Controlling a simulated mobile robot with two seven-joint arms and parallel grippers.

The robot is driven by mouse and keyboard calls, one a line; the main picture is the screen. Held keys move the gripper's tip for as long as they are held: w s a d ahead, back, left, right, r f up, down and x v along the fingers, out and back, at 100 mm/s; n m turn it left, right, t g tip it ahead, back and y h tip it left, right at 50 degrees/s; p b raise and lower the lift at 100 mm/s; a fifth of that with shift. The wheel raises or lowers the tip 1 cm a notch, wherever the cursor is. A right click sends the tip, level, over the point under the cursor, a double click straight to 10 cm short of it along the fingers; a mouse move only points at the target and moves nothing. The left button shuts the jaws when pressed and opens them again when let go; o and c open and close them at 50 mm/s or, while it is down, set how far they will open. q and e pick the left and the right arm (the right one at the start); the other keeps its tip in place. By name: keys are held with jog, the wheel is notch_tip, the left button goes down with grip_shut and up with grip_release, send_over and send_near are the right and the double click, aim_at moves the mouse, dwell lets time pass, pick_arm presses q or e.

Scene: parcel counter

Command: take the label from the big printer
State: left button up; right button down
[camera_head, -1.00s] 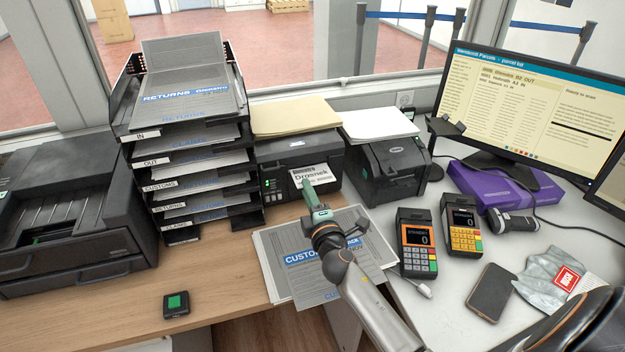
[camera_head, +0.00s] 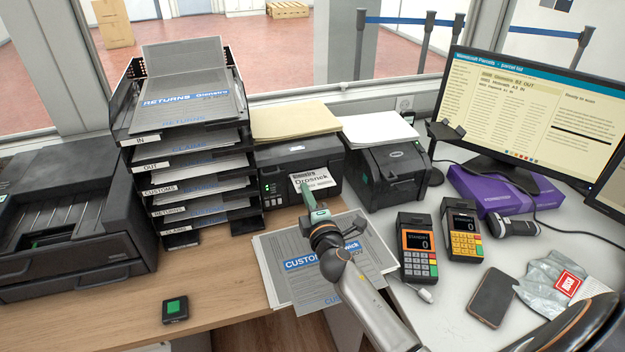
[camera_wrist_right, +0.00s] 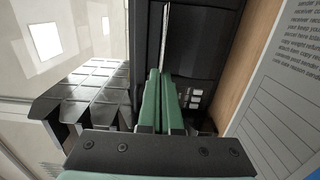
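The white label (camera_head: 316,181), printed with a name in large letters, is in front of the wider black label printer (camera_head: 275,185). It is slightly tilted and its lower edge is near the green fingertips. My right gripper (camera_head: 308,192) reaches up to it from below. In the right wrist view the green fingers (camera_wrist_right: 162,90) are closed together, with a thin white edge, seemingly the label seen edge-on, running from their tips. Whether the label's top is still in the printer slot cannot be told. My left gripper is out of view.
A smaller black printer (camera_head: 385,178) stands to the right, and a tall document tray stack (camera_head: 125,115) to the left. Papers (camera_head: 290,250) lie below my gripper. Two card terminals (camera_head: 417,243) and a phone (camera_head: 492,295) are on the right. The wooden counter at front left is mostly clear.

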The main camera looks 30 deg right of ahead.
jog(key=shift+r, duration=0.15)
jog(key=s+a+r+p, duration=0.1)
jog(key=s+r+p, duration=0.4)
jog(key=r+p, duration=0.1)
jog(key=shift+a+r+p, duration=0.15)
jog(key=shift+r+p, duration=0.2)
jog(key=shift+p, duration=0.3)
dwell(0.5)
